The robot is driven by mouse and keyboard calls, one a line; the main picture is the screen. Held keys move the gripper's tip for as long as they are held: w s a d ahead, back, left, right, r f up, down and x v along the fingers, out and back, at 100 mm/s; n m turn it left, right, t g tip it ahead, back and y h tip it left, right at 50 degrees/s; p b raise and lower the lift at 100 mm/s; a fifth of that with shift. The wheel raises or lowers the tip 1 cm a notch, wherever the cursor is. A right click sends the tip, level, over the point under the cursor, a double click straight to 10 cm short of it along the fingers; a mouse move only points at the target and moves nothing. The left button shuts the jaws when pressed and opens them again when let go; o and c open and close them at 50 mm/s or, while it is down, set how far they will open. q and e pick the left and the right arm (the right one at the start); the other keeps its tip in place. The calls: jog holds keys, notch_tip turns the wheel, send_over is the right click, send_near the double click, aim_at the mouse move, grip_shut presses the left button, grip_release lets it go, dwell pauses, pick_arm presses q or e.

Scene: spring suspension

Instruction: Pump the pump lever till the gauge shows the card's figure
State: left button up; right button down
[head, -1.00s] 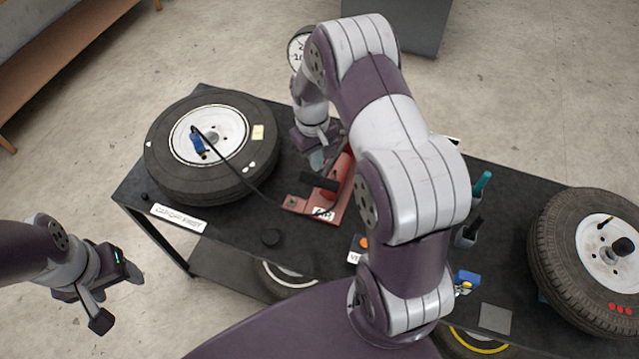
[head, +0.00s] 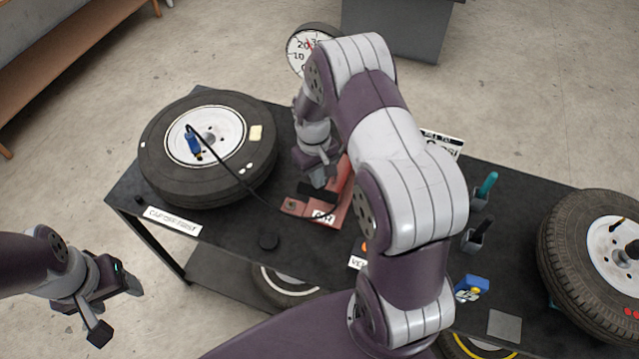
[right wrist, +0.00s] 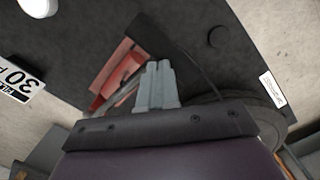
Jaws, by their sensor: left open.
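The red pump (head: 338,208) lies on the black table, with a black pedal-like lever end (head: 318,192) across it. My right gripper (head: 325,184) is right at this end, its fingers pointing down; contact is hard to judge. In the right wrist view its fingers (right wrist: 157,85) are together, with nothing visible between them, beside the red pump (right wrist: 118,75). The round white gauge (head: 307,52) is partly covered by my right arm; 10, 20 and a red needle near the upper numbers show. The card (right wrist: 18,80) reads 30. My left gripper (head: 117,308) is open and empty, left of the table.
A tyre (head: 160,165) lies at the table's left with a blue hose fitting (head: 193,144) on it. A "cap off first" sign (head: 172,220) lies in front. Holders and a blue box (head: 471,288) are right of my arm.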

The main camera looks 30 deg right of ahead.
notch_tip(320, 180, down, 2)
jog(key=shift+f+b, duration=0.1)
jog(key=shift+b, duration=0.35)
jog(key=shift+w, duration=0.1)
